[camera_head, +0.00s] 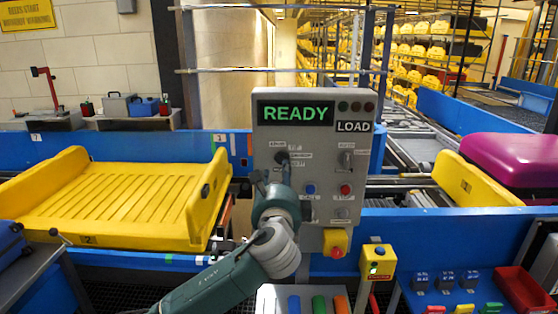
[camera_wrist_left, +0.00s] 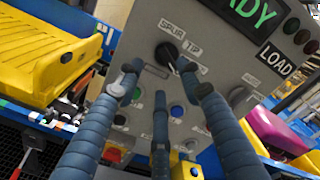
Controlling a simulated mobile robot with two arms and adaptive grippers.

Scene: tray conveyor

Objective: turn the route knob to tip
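The grey control panel (camera_head: 316,211) stands in the middle of the head view under a green READY display. The black route knob (camera_head: 282,157) is at its upper left. It also shows in the left wrist view (camera_wrist_left: 166,54), with the labels SPUR and TIP above it; I cannot tell exactly which label it points to. My left gripper (camera_head: 272,179) is in front of the panel, just below the knob. In the left wrist view my gripper (camera_wrist_left: 160,78) has its fingers spread with nothing between them; contact with the knob cannot be made out. My right gripper is out of view.
A yellow tray (camera_head: 120,200) lies on the conveyor at left. A purple case (camera_head: 510,160) rests on another yellow tray (camera_head: 468,184) at right. Buttons and smaller knobs sit below the route knob. A red emergency button (camera_head: 337,252) is at the panel's foot.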

